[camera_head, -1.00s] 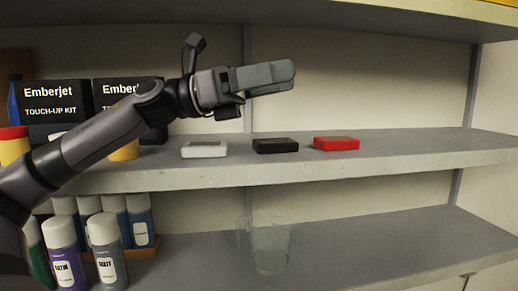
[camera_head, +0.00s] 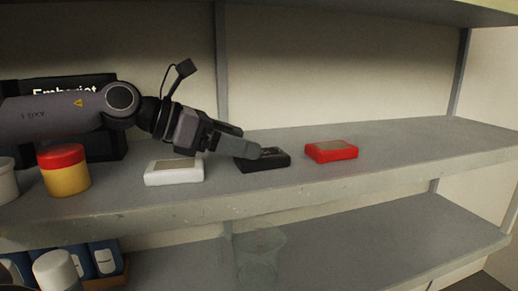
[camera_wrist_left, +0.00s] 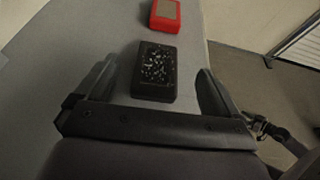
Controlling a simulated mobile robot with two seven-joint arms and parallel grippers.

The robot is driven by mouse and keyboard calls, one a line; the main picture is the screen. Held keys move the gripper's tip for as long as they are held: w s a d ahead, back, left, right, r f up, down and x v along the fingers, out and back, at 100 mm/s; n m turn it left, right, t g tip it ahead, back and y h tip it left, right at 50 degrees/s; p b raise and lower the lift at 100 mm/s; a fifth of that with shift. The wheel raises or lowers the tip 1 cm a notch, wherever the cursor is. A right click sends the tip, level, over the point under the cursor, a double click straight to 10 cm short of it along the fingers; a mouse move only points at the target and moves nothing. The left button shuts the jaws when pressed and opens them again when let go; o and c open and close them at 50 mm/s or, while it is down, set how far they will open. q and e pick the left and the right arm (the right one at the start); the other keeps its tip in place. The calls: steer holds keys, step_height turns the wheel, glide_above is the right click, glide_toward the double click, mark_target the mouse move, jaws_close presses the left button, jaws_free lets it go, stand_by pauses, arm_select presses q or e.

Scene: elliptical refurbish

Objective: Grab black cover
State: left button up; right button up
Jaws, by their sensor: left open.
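The black cover (camera_head: 262,162) is a small flat box on the upper shelf, between a white one and a red one. In the left wrist view the black cover (camera_wrist_left: 155,72) lies between my spread fingers, with specks on its top face. My left gripper (camera_head: 262,150) is open, its fingertips just at the black cover in the head view and partly in front of it. In the left wrist view the gripper (camera_wrist_left: 157,88) shows a finger on each side of the cover, with gaps. My right gripper is not in view.
A white cover (camera_head: 174,171) sits left of the black one, a red cover (camera_head: 331,151) to its right. A red-lidded yellow jar (camera_head: 63,171) stands further left. The red cover (camera_wrist_left: 165,15) also shows in the left wrist view. A clear cup (camera_head: 260,256) stands on the lower shelf.

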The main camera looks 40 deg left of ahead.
mark_target(275, 151)
arm_select(q)
steer(key=shift+w+f, duration=0.15)
steer(key=shift+p+x, duration=1.15)
steer(key=shift+x, duration=2.25)
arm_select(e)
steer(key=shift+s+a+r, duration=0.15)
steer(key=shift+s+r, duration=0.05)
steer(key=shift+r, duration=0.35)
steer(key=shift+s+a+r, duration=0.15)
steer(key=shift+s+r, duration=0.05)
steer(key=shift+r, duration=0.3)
arm_select(q)
steer(key=c, duration=1.2)
